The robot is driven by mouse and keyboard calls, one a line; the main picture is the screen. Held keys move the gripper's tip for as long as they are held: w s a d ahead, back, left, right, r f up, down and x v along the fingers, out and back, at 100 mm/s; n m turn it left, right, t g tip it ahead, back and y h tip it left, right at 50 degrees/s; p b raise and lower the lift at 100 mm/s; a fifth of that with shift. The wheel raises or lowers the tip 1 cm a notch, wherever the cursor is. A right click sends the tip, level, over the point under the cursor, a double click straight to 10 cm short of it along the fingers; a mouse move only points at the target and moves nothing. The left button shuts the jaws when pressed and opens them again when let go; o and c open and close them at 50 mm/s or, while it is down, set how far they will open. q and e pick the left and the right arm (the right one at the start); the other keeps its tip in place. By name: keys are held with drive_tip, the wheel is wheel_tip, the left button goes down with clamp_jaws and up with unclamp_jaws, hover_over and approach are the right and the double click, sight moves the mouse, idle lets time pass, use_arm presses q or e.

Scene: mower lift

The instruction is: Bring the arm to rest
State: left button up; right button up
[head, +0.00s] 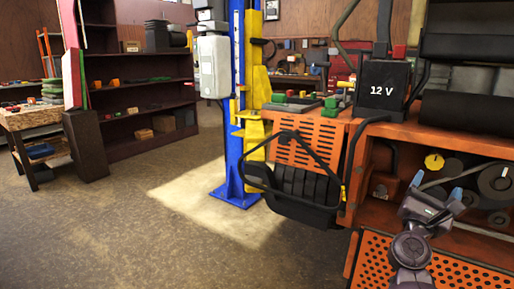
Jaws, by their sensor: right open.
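My right gripper (437,188) is at the lower right of the head view, at the end of my dark grey arm. Its two fingers with pale blue tips stand apart, and I see nothing between them. It shows in front of the opening in the side of the orange mower (420,131), where rollers and a yellow-capped part (434,162) show behind it. I cannot tell whether it touches the mower. My left gripper is not in view.
A black 12 V battery (383,92) sits on the mower. An orange perforated panel (455,272) lies low behind my arm. A blue lift post (234,150) and black footrest stand left of the mower. The floor (130,235) at left is clear.

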use_arm(q)
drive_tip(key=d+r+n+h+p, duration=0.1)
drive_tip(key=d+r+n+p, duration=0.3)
drive_tip(key=p, duration=1)
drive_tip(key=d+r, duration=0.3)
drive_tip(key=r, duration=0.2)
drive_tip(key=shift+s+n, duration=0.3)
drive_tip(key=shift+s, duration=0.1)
use_arm(e)
drive_tip(key=s+a+f+m+g+y, duration=0.1)
drive_tip(key=s+a+f+m+y, duration=0.3)
drive_tip(key=s, duration=1)
drive_tip(key=s+a+f+m+g+y, duration=0.2)
drive_tip(key=s+a+f+m+y, duration=0.2)
drive_tip(key=s+f+m+y, duration=0.4)
drive_tip(key=s+a+f+m+g+y, duration=0.2)
drive_tip(key=s+f+m, duration=0.8)
drive_tip(key=s, duration=1)
drive_tip(key=a+f+y, duration=0.1)
drive_tip(key=a+y, duration=0.1)
drive_tip(key=y, duration=0.2)
drive_tip(key=shift+a+f, duration=0.25)
drive_tip(key=shift+f, duration=0.15)
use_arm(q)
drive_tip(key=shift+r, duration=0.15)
use_arm(e)
drive_tip(key=shift+c, duration=0.5)
